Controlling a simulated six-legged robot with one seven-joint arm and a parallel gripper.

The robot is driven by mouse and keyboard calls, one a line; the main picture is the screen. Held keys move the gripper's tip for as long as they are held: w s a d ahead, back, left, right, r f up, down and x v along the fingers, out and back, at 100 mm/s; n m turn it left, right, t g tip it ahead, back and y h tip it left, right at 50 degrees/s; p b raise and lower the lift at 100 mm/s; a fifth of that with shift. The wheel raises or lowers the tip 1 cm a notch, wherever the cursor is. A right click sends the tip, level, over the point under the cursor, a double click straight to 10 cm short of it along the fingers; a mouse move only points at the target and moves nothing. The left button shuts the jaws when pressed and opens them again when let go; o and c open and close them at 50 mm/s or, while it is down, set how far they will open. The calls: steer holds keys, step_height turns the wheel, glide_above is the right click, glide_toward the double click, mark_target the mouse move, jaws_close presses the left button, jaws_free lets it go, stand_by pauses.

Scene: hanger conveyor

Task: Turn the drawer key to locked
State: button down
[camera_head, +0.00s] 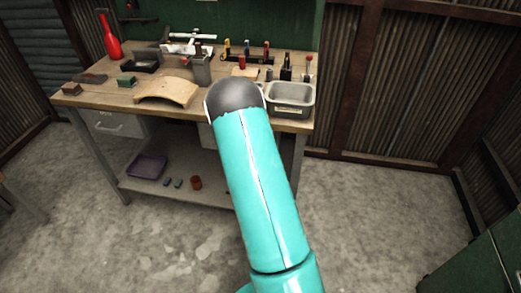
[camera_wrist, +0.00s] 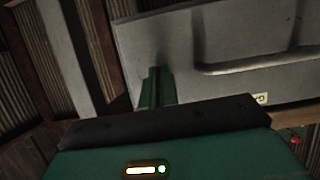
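A grey drawer front (camera_wrist: 215,35) fills the upper right of the wrist view, with a long bar handle (camera_wrist: 250,64). In the head view, a grey drawer (camera_head: 103,122) hangs under the left of the bench. My gripper (camera_wrist: 155,76) shows as green fingers close together, with no clear gap. Their tips are in front of the drawer front, left of the handle; contact cannot be told. I cannot make out the key or lock, or whether anything is between the fingers. My arm hides the gripper in the head view.
The wooden workbench (camera_head: 80,98) carries a red bottle (camera_head: 109,36), a curved wooden piece (camera_head: 167,91), a metal tray (camera_head: 290,112) and several tools. A lower shelf (camera_head: 165,195) holds a dark tray (camera_head: 147,166) and small items. Concrete floor (camera_head: 370,220) at right is clear.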

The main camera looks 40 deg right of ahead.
steer(key=c, duration=1.7)
jaws_free()
steer(key=v, duration=1.3)
steer(key=shift+s+a+r, duration=0.2)
steer(key=shift+a, duration=0.1)
